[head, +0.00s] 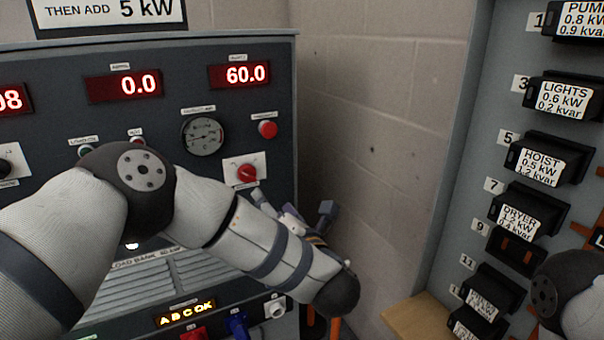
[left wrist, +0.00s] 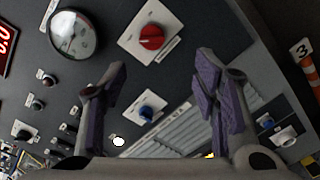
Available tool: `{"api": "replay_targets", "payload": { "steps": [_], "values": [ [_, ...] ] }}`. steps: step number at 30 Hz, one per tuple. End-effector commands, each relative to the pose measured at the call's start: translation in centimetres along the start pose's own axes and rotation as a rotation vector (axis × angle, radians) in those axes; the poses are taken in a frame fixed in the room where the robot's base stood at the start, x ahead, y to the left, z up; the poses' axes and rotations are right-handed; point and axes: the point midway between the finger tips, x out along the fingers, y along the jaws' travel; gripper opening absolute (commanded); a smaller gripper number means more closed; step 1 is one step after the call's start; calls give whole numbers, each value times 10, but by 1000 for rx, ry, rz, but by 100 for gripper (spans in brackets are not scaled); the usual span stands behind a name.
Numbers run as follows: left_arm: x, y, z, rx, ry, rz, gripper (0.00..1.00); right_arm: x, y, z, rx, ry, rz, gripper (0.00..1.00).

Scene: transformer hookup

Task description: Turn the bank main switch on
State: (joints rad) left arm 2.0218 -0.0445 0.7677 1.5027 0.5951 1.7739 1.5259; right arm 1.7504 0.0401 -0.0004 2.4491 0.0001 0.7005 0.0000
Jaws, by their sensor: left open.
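A red rotary knob on a white plate (head: 246,173) is on the grey panel in the head view. It also shows in the left wrist view (left wrist: 152,37), beyond my fingertips. A blue knob on a smaller white plate (left wrist: 147,113) shows between my fingers in the left wrist view. The labels by both knobs are too small to read, so I cannot tell which is the bank main switch. My left gripper (head: 304,213) is open and empty, beside the panel's right edge; it also shows in the left wrist view (left wrist: 163,85). My right gripper is out of view.
The grey panel carries red displays (head: 239,75), a round gauge (head: 203,136) and a red button (head: 268,129). Louvres and coloured sockets (head: 238,326) sit lower down. A rack of black labelled breakers (head: 548,160) stands right, past a bare block wall (head: 375,120).

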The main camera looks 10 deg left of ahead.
Motion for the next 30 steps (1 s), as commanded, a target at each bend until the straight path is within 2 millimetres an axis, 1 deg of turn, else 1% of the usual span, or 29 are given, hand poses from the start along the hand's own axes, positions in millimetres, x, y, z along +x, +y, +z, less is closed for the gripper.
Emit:
{"api": "replay_targets", "payload": {
  "steps": [2, 5, 8, 12, 15, 18, 22, 29, 30],
  "values": [
    [3, 6, 3, -44, 14, 24, 55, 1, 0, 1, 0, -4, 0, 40],
    [15, 7, 2, -54, 19, 32, 55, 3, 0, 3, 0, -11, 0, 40],
    [39, 6, 0, -51, 20, 31, 55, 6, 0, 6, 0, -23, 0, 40],
    [76, 6, -1, -48, 19, 29, 55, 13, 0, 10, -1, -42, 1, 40],
    [97, 6, -2, -47, 18, 27, 55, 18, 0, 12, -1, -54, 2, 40],
    [112, 6, -1, -47, 17, 25, 55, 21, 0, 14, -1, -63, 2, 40],
    [122, 8, 0, -47, 15, 26, 55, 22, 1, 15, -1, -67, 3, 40],
    [123, 10, 2, -47, 13, 26, 55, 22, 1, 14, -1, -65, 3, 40],
    [123, 10, 2, -47, 13, 26, 48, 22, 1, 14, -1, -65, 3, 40]
  ]
}}
